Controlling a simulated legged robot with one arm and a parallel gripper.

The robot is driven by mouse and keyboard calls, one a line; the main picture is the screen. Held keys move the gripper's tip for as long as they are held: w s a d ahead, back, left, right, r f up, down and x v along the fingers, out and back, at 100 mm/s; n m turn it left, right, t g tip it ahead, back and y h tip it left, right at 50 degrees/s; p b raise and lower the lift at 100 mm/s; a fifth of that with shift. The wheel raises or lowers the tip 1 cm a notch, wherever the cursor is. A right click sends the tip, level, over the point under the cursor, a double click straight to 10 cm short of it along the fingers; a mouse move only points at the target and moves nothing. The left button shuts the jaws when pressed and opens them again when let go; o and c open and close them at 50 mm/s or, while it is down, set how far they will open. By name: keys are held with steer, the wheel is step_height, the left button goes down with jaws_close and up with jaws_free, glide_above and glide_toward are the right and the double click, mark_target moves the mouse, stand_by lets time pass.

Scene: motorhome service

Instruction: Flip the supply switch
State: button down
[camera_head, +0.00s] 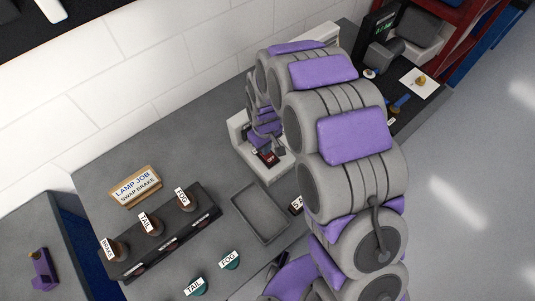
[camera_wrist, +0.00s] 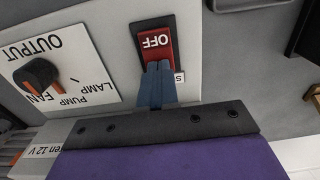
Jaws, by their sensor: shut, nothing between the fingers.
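The supply switch (camera_wrist: 155,42) is a red rocker marked OFF in a dark frame, on a pale panel in the wrist view. In the head view the red switch (camera_head: 268,158) shows small on the light-coloured supply unit (camera_head: 242,135). My gripper (camera_wrist: 158,70) is shut and empty. Its blue fingertips lie at the lower end of the rocker and overlap it in the picture; I cannot tell whether they touch. A label beside the switch is mostly hidden by the fingers. In the head view my arm hides part of the unit.
An OUTPUT selector knob (camera_wrist: 38,75) with LAMP, PUMP and FAN marks sits left of the switch. On the bench are an empty grey tray (camera_head: 262,213), a lamp rack (camera_head: 160,235) with labelled lamps, and a LAMP JOB sign (camera_head: 135,187). A scale (camera_head: 405,45) stands far right.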

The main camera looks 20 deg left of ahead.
steer(key=shift+f, duration=0.2)
steer(key=shift+r+p, duration=0.8)
steer(key=shift+r, duration=2.7)
